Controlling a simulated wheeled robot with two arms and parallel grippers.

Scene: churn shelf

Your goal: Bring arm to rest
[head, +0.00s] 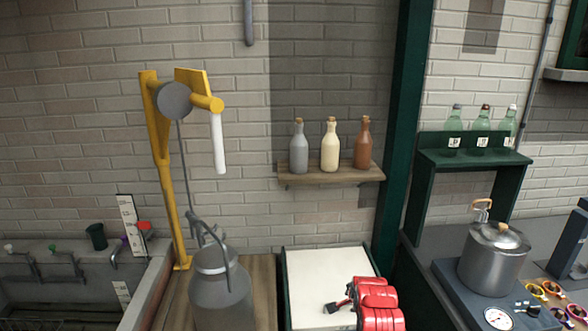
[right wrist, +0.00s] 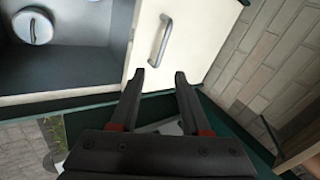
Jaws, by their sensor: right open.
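My right gripper (right wrist: 160,76) is in the right wrist view, with its two dark fingers apart and nothing between them. Beyond the fingertips is a cream panel with a metal handle (right wrist: 161,40); the fingers look apart from the handle. In the head view my red right arm comes in at the bottom, and the small dark gripper (head: 337,306) shows at its left, over a cream-topped surface (head: 318,268). My left arm and gripper are in neither view.
A grey milk churn (head: 220,290) stands beside a yellow hoist (head: 160,170). Three bottles stand on a wooden shelf (head: 330,175). A steel pot (head: 492,262) is on the right counter. The right wrist view shows an open compartment (right wrist: 75,75) holding a round metal item (right wrist: 32,27).

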